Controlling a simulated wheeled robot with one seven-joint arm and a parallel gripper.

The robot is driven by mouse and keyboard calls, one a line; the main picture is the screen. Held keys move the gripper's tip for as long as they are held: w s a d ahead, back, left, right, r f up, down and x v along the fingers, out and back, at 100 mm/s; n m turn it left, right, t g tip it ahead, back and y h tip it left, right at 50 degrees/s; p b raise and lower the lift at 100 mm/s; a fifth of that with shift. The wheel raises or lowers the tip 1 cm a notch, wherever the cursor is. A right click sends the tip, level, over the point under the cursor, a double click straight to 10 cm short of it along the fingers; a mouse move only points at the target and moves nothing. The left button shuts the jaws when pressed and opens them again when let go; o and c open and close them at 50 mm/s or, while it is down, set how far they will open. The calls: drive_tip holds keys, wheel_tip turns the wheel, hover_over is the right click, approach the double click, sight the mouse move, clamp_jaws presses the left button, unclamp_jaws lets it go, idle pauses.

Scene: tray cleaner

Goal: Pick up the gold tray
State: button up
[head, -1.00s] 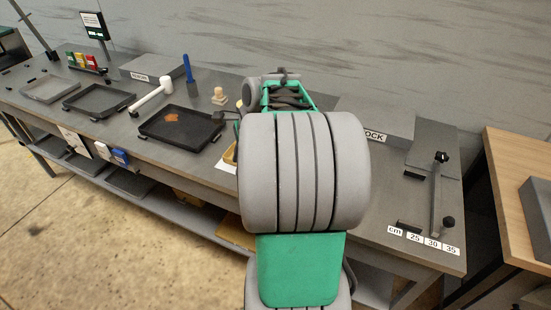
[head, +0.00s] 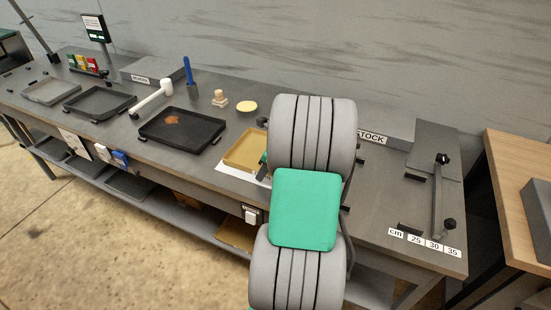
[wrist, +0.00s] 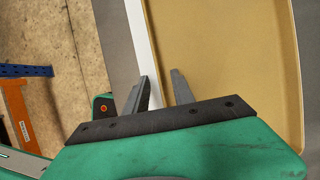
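The gold tray (head: 243,151) lies flat on the workbench, on a white sheet (head: 232,176), its right part hidden behind my arm in the head view. It fills the right half of the wrist view (wrist: 225,60). My gripper (wrist: 160,92) is open, with a gap between its two fingertips. In the head view my gripper is mostly hidden.
A black tray with an orange-brown stain (head: 182,130) lies left of the gold tray. A yellow disc (head: 247,107) and a wooden-handled block (head: 220,98) are behind it. The STOCK block (head: 385,130) stands right of my arm. Another gold piece (head: 236,233) is on the lower shelf.

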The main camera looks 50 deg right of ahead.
clamp_jaws()
drive_tip(key=shift+r, duration=0.1)
idle(1.2)
